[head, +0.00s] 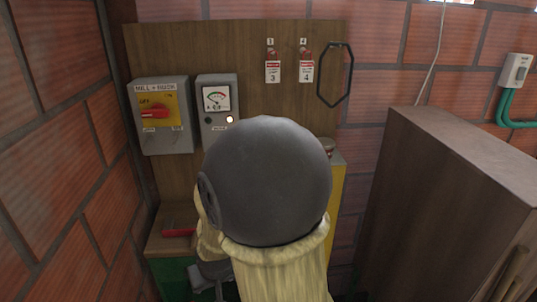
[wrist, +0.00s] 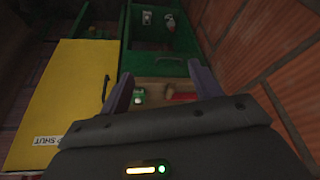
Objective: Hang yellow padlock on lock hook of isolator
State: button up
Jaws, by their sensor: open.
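I cannot pick out a yellow padlock in either view. My gripper (wrist: 160,76) is open, its two dark fingers spread above a wooden ledge (wrist: 165,84). A small green item (wrist: 138,97) and a red item (wrist: 181,97) show beyond the gap between the fingers. Nothing is visibly held. My arm covers the centre of the head view.
A meter box (head: 217,98) stands right of the isolator. Red tags numbered 3 (head: 272,70) and 4 (head: 306,70) and a black hexagonal ring (head: 336,75) hang on the board. A yellow panel (wrist: 70,95) and open green box (wrist: 160,40) lie below. A brown cabinet (head: 440,180) stands right.

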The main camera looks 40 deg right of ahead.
jog(key=w+d+r+m+t+h+p, duration=0.15)
jog(key=w+d, duration=0.25)
jog(key=d, duration=0.4)
jog(key=w+d+r+m+t+h+p, duration=0.1)
jog(key=w+d+m+t+h+p, duration=0.25)
jog(key=d, duration=0.35)
jog(key=w+d+r+t+h+p, duration=0.1)
jog(key=d+r+t, duration=0.2)
jog(key=d+r, duration=0.2)
jog(key=w+d+r+n+t+h+p, duration=0.1)
jog(key=d+r+t+h+p, duration=0.1)
jog(key=d+r, duration=0.3)
jog(key=shift+w+d+r+t+h, duration=0.15)
jog(key=shift+w+d+t+h, duration=0.15)
jog(key=shift+d+t, duration=0.2)
jog(key=p+x, duration=0.6)
jog(key=x, duration=0.6)
jog(key=shift+d+r, duration=0.1)
